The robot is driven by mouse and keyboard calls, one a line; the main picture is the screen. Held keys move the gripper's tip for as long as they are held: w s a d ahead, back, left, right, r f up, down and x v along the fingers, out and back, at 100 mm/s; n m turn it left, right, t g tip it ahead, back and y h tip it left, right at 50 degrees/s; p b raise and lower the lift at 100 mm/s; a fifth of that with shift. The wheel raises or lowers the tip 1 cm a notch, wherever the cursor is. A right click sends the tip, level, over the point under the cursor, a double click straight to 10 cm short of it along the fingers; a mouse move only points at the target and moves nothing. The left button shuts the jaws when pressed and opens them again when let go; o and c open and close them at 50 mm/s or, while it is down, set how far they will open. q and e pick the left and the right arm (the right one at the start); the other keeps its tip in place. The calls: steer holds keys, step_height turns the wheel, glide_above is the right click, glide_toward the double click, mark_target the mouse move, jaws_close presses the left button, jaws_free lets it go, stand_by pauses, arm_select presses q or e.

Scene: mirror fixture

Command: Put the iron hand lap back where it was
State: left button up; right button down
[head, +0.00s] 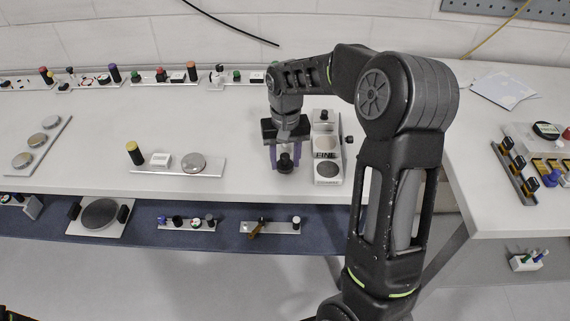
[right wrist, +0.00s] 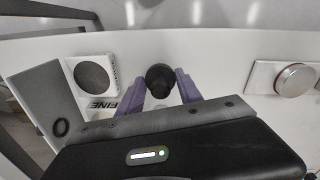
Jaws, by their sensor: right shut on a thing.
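My right gripper (head: 285,160) is over the white bench, just left of the tray marked FINE. Its purple fingers are shut on a dark piece with a round black knob, which I take to be the iron hand lap (head: 285,164). In the right wrist view the black knob of the iron hand lap (right wrist: 160,80) sits between the fingers; its lower part is hidden. I cannot tell if it touches the bench. The FINE tray (head: 317,142) holds a dark grey round disc (head: 327,169) at its front end.
Left of the gripper, a plate (head: 215,172) carries a yellow-topped black cylinder (head: 134,153), a white block and a round disc. A row of small fixtures lines the back edge. A lower blue shelf (head: 330,225) holds more plates. A rack (head: 518,170) stands at right.

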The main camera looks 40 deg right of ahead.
mark_target(285, 156)
steer(key=shift+f, duration=1.2)
steer(key=shift+f, duration=0.1)
steer(key=c, duration=0.8)
jaws_free()
step_height(285, 156, up, 12)
steer(key=shift+r, duration=0.15)
